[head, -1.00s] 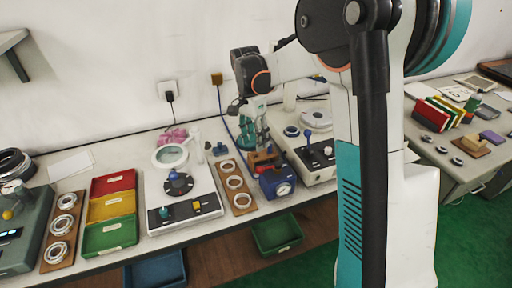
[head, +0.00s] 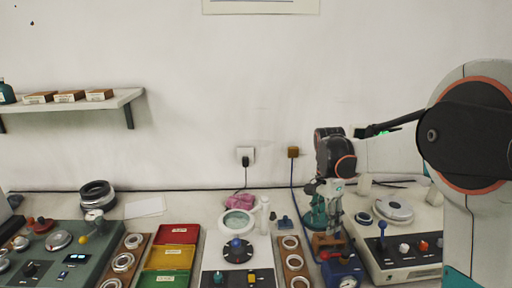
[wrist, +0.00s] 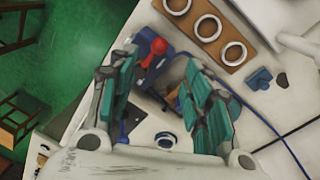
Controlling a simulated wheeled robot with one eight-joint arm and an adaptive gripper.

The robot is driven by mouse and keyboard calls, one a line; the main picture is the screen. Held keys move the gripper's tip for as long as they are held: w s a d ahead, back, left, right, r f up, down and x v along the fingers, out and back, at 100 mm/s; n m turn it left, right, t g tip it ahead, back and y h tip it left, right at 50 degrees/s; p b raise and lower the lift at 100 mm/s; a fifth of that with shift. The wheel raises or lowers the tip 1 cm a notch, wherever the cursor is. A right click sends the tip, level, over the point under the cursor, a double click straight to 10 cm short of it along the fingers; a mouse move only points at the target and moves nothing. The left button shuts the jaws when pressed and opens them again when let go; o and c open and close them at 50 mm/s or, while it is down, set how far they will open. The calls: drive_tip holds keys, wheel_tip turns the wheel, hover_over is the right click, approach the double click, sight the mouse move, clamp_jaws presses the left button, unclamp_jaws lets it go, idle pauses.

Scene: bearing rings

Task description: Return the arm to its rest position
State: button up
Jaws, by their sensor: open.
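My gripper (head: 326,222) hangs fingers-down at the end of my arm, above the bench near the wooden block (head: 328,242) and the blue gauge box (head: 343,270). In the wrist view its teal fingers (wrist: 163,88) are spread apart, and I see no object held between them. The blue box shows past the fingers there, with a red knob (wrist: 158,47) near it. Part of the scene beneath is hidden by the fingers.
A wooden board with white rings (head: 292,262) lies left of the gauge box; it also shows in the wrist view (wrist: 232,67). A control panel with a grey disc (head: 394,210) stands right. Red, yellow and green trays (head: 168,256) stand left. A shelf (head: 70,106) hangs on the wall.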

drive_tip(key=s+a+r+n+t, duration=0.35)
drive_tip(key=s+r+n, duration=0.35)
drive_tip(key=s, duration=0.5)
drive_tip(key=s+a+n+t, duration=0.2)
drive_tip(key=s+n+t, duration=0.3)
drive_tip(key=s, duration=0.7)
drive_tip(key=shift+s+a+f+n+y, duration=0.25)
drive_tip(key=shift+s+f+n+y, duration=0.1)
drive_tip(key=shift+n, duration=0.35)
idle(0.4)
